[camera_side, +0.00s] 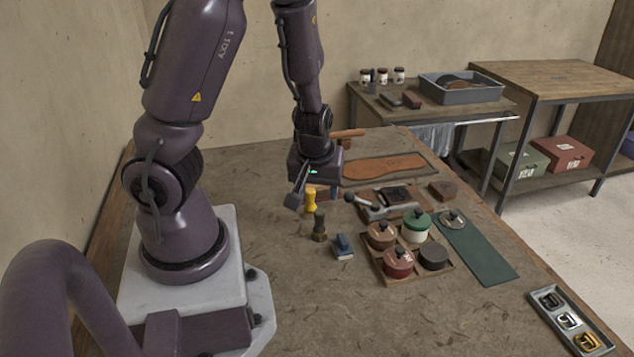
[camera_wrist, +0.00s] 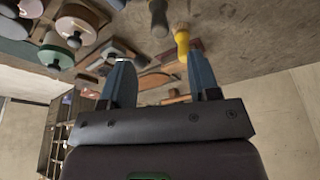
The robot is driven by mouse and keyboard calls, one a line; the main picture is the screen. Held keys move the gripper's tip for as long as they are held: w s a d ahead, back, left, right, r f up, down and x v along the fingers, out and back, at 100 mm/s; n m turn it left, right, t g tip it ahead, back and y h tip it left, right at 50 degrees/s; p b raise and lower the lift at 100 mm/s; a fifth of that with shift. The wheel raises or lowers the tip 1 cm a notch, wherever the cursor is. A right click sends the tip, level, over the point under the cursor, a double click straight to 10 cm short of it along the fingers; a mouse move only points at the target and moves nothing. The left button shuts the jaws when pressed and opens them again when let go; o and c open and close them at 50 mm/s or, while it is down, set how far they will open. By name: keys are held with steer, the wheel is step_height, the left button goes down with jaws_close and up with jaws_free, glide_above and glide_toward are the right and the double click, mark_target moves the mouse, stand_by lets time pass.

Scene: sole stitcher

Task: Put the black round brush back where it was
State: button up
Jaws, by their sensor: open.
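The black round brush (camera_side: 319,226) seems to be the dark-handled one with a round, brownish base, standing upright on the bench. In the wrist view its dark grey shape (camera_wrist: 158,18) shows at the top, cut by the frame edge. A yellow-handled tool (camera_side: 311,200) stands just behind it and also shows in the wrist view (camera_wrist: 182,42). My gripper (camera_side: 297,192) is open and empty, above the bench near the yellow-handled tool and apart from the brush. In the wrist view the fingers (camera_wrist: 163,75) are spread with nothing between them.
A blue-handled brush (camera_side: 342,246) lies in front of the black brush. A wooden tray (camera_side: 419,277) to the right holds several round tins and a green-lidded jar (camera_side: 415,227). A green mat (camera_side: 484,248) and a buckle tray (camera_side: 570,322) lie farther right. The front bench area is clear.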

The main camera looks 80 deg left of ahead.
steer(key=w+d+r+m+t+h, duration=0.2)
steer(key=d+r+m+h, duration=0.4)
steer(key=d+r, duration=0.5)
steer(key=s+d+r+m+t+y, duration=0.2)
steer(key=s+r+m, duration=0.4)
steer(key=r, duration=0.5)
steer(key=shift+d+m+y, duration=0.4)
steer(key=shift+m+y, duration=0.1)
steer(key=shift+m, duration=0.1)
